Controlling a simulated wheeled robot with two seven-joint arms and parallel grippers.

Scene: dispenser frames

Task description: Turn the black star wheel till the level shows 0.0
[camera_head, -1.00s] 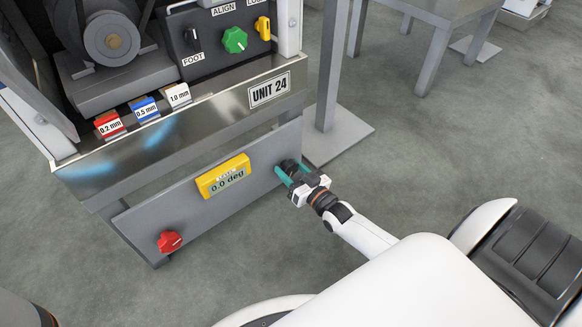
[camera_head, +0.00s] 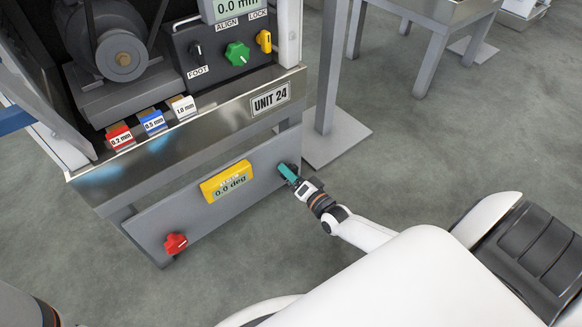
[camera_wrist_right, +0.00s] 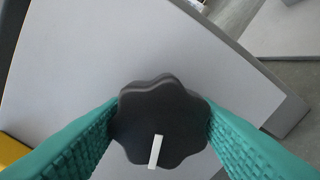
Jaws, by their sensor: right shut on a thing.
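The black star wheel (camera_wrist_right: 160,112) shows in the right wrist view with a white mark on its lower face. The green fingers of my right gripper (camera_wrist_right: 159,125) touch it from both sides, shut on it. In the head view my right gripper (camera_head: 289,175) is at the right end of the grey lower panel and largely hides the wheel. The yellow level (camera_head: 227,182) in the middle of that panel reads 0.0 deg. My left gripper is not in view.
A red star knob (camera_head: 175,243) is at the panel's left end. Above are a green knob (camera_head: 237,53), a yellow lock lever (camera_head: 264,41) and red, blue and white shim tags (camera_head: 153,122). A grey table leg (camera_head: 328,70) stands to the right of the unit.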

